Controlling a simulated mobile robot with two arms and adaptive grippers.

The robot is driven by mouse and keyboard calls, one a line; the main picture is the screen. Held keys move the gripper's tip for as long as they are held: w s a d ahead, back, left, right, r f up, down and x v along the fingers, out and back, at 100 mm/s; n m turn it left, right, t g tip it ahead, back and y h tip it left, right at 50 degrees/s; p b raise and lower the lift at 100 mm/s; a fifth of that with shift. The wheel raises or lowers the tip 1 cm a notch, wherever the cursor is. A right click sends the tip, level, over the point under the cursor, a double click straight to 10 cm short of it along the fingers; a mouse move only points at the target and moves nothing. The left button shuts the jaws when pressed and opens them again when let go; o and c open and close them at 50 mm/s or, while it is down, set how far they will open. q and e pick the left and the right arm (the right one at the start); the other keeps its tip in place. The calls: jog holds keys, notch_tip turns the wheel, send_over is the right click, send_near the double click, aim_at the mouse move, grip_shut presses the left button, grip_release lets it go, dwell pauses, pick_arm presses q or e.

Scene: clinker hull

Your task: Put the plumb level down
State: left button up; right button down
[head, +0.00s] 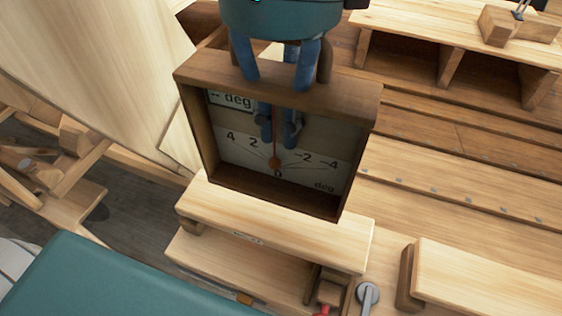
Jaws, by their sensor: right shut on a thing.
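The plumb level (197,129) is a brown wooden box frame with a white scale face marked in degrees and a needle. It stands roughly upright in the middle of the head view, slightly turned. The needle points up from a red pivot close to the 0 mark. My right gripper (279,130) comes down from the top and is shut on the plumb level at its top board, with fingertips showing inside the frame. The level's lower edge is right at a pale wooden plank (275,222); I cannot tell whether they touch. My left gripper is not in view.
A pale curved hull panel (100,60) rises at the left. Planking with rivets (450,185) fills the right. A wooden shelf with compartments (455,45) is at the upper right. Another plank (490,280) lies at the lower right, near a grey metal lever (367,294).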

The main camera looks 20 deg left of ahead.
send_over(281, 176)
notch_tip(281, 176, down, 4)
jog(key=shift+f+p, duration=0.15)
jog(key=shift+p, duration=0.2)
notch_tip(281, 176, down, 4)
jog(key=shift+p, duration=0.55)
jog(key=shift+w+f, duration=0.1)
jog(key=shift+f+b, duration=0.15)
jog(key=shift+b, duration=0.15)
jog(key=c, duration=2)
grip_release()
jog(key=shift+o, duration=1.3)
jog(key=shift+r+p, duration=0.3)
jog(key=shift+p, duration=0.05)
jog(key=shift+r+b, duration=0.25)
jog(key=shift+b, duration=0.05)
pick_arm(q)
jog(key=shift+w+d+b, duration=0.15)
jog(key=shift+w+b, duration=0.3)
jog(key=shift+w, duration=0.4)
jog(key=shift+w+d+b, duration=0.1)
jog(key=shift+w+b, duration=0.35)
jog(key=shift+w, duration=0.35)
pick_arm(e)
notch_tip(281, 176, up, 11)
jog(key=shift+r, duration=0.15)
